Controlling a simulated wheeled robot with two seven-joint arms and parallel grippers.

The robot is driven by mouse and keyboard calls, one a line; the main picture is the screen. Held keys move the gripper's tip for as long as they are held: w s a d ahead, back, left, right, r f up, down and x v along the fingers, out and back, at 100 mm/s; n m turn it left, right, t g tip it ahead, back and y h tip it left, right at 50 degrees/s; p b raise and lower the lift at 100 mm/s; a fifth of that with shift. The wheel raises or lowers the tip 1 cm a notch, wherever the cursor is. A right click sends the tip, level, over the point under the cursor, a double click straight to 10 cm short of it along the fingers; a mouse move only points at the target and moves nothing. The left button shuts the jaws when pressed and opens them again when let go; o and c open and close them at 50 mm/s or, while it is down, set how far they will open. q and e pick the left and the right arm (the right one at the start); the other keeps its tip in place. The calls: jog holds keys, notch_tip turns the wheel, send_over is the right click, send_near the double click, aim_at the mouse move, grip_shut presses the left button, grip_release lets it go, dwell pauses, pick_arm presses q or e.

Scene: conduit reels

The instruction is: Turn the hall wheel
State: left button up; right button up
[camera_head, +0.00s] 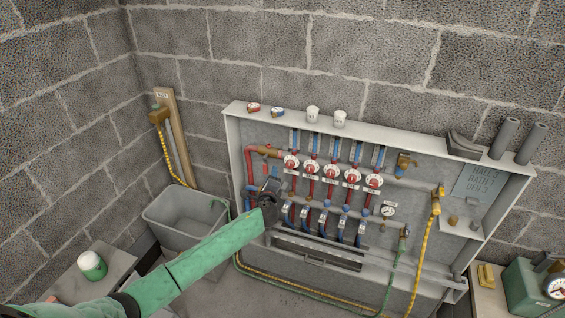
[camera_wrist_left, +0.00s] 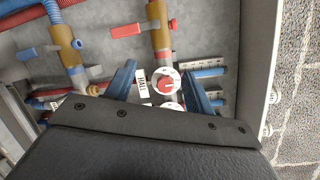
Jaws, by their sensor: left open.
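The hall wheel (camera_wrist_left: 166,81) is a white round dial with a red centre, next to a small white tag reading HALL (camera_wrist_left: 143,84) in the left wrist view. In the head view it appears to be the leftmost dial (camera_head: 291,161) in the row on the manifold. My left gripper (camera_wrist_left: 160,72) is open, its two blue fingers on either side of the wheel in the picture. I cannot tell whether they touch it. In the head view the left gripper (camera_head: 270,187) is at the left end of the manifold. My right gripper is not in view.
A second dial (camera_wrist_left: 172,106) is partly hidden by the gripper body. A brass valve with a red handle (camera_wrist_left: 128,30) is close by. The white cabinet frame (camera_head: 380,130) surrounds the manifold, with cups on its top.

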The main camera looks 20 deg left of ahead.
aim_at(289, 166)
pick_arm(q)
jog(key=w+d+m+h, duration=0.1)
jog(key=w+m, duration=0.2)
jog(key=w+d+m+h, duration=0.1)
jog(key=w+m+h, duration=0.1)
jog(key=w+m, duration=0.1)
jog(key=w+d+m+t+h+p, duration=0.1)
jog(key=w+d+m+h, duration=0.1)
jog(key=w, duration=0.1)
jog(key=shift+f+m, duration=0.4)
jog(key=shift+w+d, duration=0.1)
jog(key=shift+w, duration=0.15)
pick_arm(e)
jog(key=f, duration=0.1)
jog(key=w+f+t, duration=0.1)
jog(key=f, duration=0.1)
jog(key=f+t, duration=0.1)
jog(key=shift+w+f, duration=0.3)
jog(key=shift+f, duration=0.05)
pick_arm(q)
jog(key=c, duration=1)
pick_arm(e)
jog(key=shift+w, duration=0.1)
